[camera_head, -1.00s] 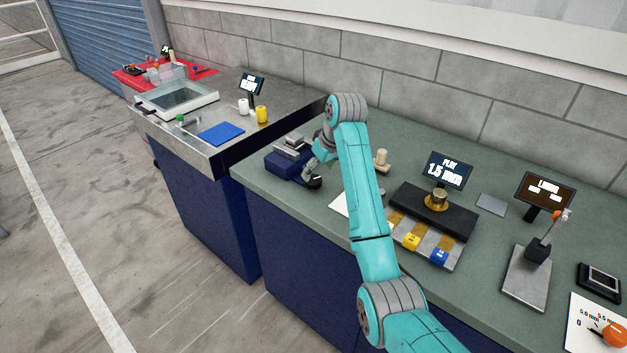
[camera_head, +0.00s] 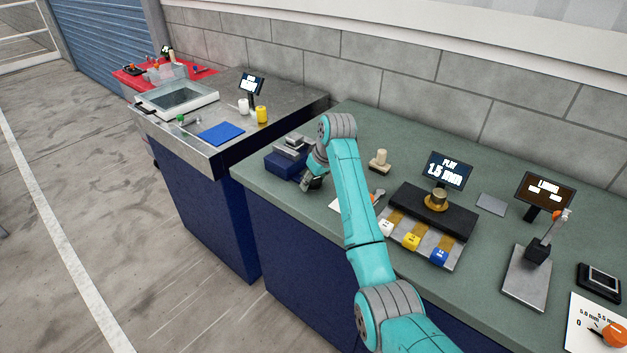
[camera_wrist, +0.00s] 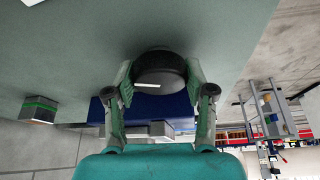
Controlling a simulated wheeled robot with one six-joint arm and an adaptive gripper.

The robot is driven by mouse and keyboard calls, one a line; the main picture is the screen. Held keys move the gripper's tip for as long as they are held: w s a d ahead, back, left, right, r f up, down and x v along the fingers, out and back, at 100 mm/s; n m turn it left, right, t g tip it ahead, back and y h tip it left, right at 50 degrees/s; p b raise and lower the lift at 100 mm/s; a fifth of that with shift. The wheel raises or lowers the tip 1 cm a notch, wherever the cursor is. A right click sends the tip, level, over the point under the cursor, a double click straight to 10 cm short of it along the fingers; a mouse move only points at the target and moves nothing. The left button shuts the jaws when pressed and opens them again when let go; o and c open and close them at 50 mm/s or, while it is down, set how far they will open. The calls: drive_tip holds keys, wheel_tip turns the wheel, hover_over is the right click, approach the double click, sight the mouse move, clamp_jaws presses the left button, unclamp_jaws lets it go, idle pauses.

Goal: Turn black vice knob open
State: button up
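The vice (camera_head: 283,165) is a dark blue block with grey metal jaws, at the left end of the green bench. Its black knob (camera_wrist: 160,70) is round with a pale bar mark, and faces the wrist camera. My gripper (camera_wrist: 160,78) has one finger on each side of the knob, and both fingers appear to touch its rim. In the head view my gripper (camera_head: 309,184) is at the vice's right-hand end and mostly covers the knob. The blue vice body also shows behind the knob in the wrist view (camera_wrist: 180,107).
A beige stamp-like peg (camera_head: 380,160) stands right of my arm. A dark stand with a brass spool (camera_head: 437,200) and a "1.5 mm" screen (camera_head: 447,170) are farther right. A steel bench (camera_head: 210,158) with a blue mat stands left. The green bench is clear behind the vice.

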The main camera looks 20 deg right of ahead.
drive_tip(key=shift+d+n, duration=0.1)
drive_tip(key=shift+n, duration=0.5)
drive_tip(key=shift+c, duration=0.4)
drive_tip(key=n+g+y, duration=0.1)
drive_tip(key=n, duration=0.2)
drive_tip(key=o, duration=1.1)
drive_tip(key=shift+o, duration=0.2)
drive_tip(key=v, duration=1.2)
drive_tip(key=shift+d+f, duration=0.1)
